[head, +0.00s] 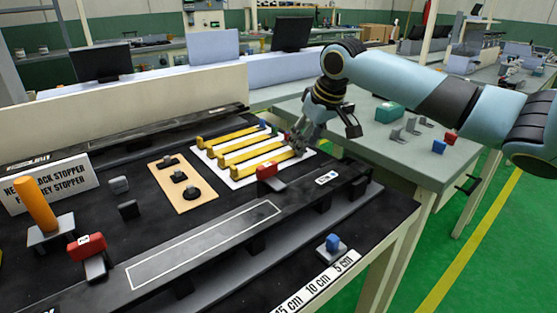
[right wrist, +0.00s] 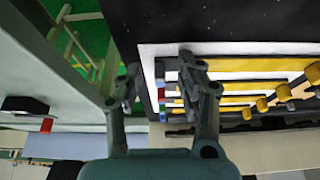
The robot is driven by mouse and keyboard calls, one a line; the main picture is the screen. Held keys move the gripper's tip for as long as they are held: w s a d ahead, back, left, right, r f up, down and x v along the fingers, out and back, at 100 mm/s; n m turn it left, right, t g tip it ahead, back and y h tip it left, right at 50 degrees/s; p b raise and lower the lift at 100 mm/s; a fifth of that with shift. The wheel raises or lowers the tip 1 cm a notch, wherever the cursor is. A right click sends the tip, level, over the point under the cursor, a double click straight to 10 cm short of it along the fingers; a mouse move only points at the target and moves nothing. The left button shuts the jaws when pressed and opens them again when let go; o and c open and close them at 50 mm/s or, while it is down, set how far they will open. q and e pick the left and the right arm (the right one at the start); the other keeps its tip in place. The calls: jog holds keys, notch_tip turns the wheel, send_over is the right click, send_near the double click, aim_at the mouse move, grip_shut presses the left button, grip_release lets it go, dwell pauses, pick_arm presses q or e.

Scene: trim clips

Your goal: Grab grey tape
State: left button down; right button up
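A white board (head: 237,181) with several yellow bars (head: 250,153) lies on the black worktable. Small coloured pieces, including a blue one (head: 262,123), sit at the far right ends of the bars. My right gripper (head: 301,141) is at the right end of this board, low over it. In the right wrist view my right gripper (right wrist: 158,82) has its fingers apart, with the board's edge and the small coloured pieces (right wrist: 161,95) showing between them. I cannot clearly make out a grey tape; the fingers partly cover that area. My left gripper is out of view.
A tan board (head: 184,199) with dark knobs lies left of the white board. A red clip (head: 268,172) is on a dark rail in front. An orange cylinder (head: 36,205) stands at the left. A grey-green table (head: 425,170) adjoins at the right.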

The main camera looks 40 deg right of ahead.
jog(key=shift+c, duration=0.5)
grip_shut()
jog(key=shift+r, duration=0.45)
jog(key=r, duration=0.3)
jog(key=shift+s+d+r+p, duration=0.2)
jog(key=shift+s+r+p, duration=0.1)
jog(key=shift+p, duration=0.05)
jog(key=s+d+r+p, duration=0.2)
jog(key=s+r+p, duration=0.4)
jog(key=s+p, duration=0.4)
jog(key=p, duration=0.3)
jog(key=shift+s+r+p, duration=0.25)
jog(key=shift+s+p, duration=0.1)
jog(key=shift+s, duration=0.05)
